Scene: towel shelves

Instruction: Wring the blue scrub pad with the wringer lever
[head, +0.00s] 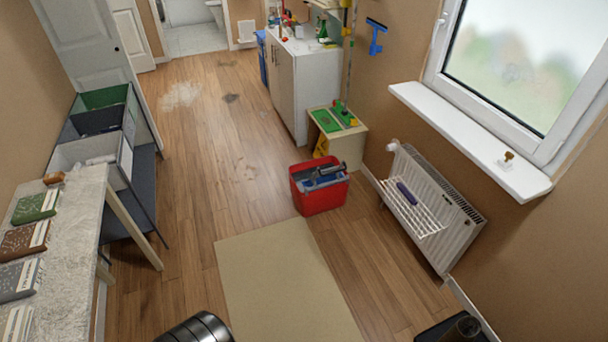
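A red bucket (322,199) stands on the wood floor in the middle of the view, just beyond the beige mat. A dark grey wringer-like fitting (326,171) with a bar sits across its top. Bluish-grey surfaces show inside the bucket. I cannot tell whether any of them is the blue scrub pad, and I cannot make out the lever clearly. Neither of my grippers is in view.
A beige mat (285,283) lies on the floor. A radiator (447,228) with a wire rack holding a purple-blue item (406,193) is at right. A low wooden stand (349,150) with green pads is behind the bucket. A grey table (72,242) is at left.

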